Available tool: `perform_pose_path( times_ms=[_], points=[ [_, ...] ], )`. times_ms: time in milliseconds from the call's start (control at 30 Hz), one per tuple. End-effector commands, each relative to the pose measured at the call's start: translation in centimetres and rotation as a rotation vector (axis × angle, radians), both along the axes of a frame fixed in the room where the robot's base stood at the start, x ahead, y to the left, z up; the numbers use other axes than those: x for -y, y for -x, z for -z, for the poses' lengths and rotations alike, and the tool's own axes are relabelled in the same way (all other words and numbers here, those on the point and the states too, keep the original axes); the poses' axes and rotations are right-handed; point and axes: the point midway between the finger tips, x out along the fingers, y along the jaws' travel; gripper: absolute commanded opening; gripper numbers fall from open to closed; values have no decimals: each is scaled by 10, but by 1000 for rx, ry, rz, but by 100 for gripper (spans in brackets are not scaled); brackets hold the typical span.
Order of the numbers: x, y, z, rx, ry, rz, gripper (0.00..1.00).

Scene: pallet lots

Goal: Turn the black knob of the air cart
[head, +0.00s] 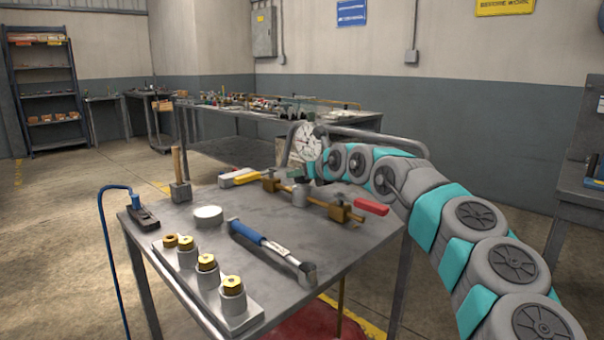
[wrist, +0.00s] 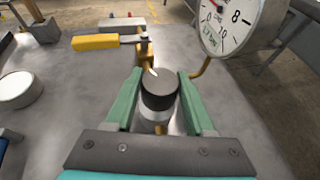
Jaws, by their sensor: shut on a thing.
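The black knob (wrist: 159,88) has a dark flat top with a pale mark and sits upright on a silver body. It is between the two green fingers of my gripper (wrist: 160,76), which is shut on it. The pressure gauge (wrist: 228,22) of the air cart stands just beyond, to the right; it also shows in the head view (head: 307,142). The cart's grey top (head: 185,228) carries a brass pipe line with a red-handled valve (head: 371,207). In the head view my arm reaches in from the right, and its end partly hides the knob area.
On the cart top are a blue-handled tool (head: 262,243), a white round puck (head: 208,217), a yellow-handled tool (head: 239,177) and a rail of brass fittings (head: 231,299). A cluttered bench (head: 230,125) stands behind.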

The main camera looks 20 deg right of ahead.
Motion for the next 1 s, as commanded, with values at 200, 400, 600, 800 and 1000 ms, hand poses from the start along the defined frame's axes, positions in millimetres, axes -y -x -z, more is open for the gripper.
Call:
perform_pose_path(
  times_ms=[200, 400, 600, 800, 1000],
  points=[
    [0, 0, 0, 0, 0, 0, 14],
    [0, 0, 0, 0, 0, 1, 0],
    [0, 0, 4, -3, 6, 43, 0],
    [-1, 0, 6, -3, 7, 127, 0],
    [-1, 0, 2, -1, 4, 178, 0]
  ],
)
